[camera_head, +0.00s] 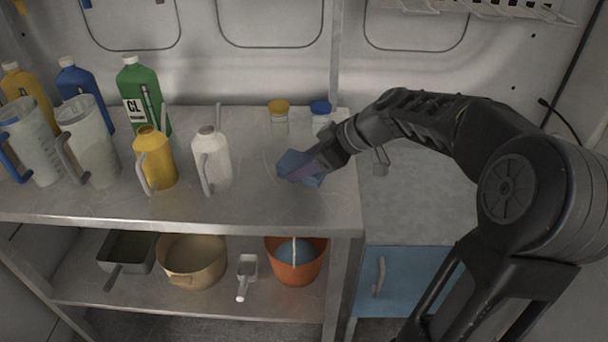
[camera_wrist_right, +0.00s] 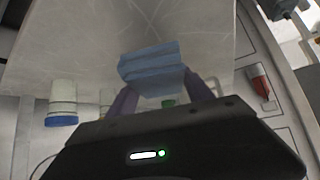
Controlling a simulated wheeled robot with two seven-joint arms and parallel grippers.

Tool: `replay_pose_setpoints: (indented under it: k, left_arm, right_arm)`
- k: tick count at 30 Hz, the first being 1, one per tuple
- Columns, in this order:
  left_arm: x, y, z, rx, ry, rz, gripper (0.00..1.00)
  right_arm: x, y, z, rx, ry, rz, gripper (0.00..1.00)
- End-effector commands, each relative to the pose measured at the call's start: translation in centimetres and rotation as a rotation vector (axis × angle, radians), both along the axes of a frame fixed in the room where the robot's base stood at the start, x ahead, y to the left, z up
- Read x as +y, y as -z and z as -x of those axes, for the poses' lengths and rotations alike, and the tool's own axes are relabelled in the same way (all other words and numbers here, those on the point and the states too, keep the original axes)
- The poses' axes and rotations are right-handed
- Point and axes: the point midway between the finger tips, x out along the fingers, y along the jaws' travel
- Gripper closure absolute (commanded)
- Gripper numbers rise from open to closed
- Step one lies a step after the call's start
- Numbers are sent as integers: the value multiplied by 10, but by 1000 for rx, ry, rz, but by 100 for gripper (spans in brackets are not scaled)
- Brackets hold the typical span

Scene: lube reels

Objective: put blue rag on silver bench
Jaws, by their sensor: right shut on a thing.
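The blue rag (camera_head: 299,166) is a small folded cloth at the right part of the silver bench (camera_head: 262,205). My right gripper (camera_head: 310,172) is shut on the rag, at or just above the bench top; I cannot tell whether the rag touches the metal. In the right wrist view the rag (camera_wrist_right: 152,66) sits between the two fingers (camera_wrist_right: 162,98), with the scratched bench top (camera_wrist_right: 80,35) behind it. My left gripper is not in view.
A yellow-lidded jar (camera_head: 278,118) and a blue-lidded jar (camera_head: 320,115) stand behind the rag. A white can (camera_head: 212,160) and a yellow can (camera_head: 155,160) stand left of it. Bottles and jugs fill the far left. A blue cabinet (camera_head: 405,275) adjoins on the right.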

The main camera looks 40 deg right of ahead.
Motion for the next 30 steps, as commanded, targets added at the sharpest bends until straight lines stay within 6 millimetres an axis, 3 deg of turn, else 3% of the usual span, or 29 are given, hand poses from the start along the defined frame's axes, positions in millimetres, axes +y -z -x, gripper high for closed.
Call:
replay_pose_setpoints:
  k: [7, 15, 28, 29, 30]
  left_arm:
    - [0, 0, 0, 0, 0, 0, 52]
    - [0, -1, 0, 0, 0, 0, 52]
    - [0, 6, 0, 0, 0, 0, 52]
    - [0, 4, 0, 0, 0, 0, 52]
    - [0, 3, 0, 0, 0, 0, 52]
  right_arm:
    - [0, 4, 0, 2, 1, -1, 80]
    - [0, 36, 0, 2, 1, -2, 80]
    - [0, 41, 0, 0, 1, 1, 80]
    - [0, 39, 0, 0, 1, 1, 38]
    - [0, 39, 0, 0, 1, 1, 35]
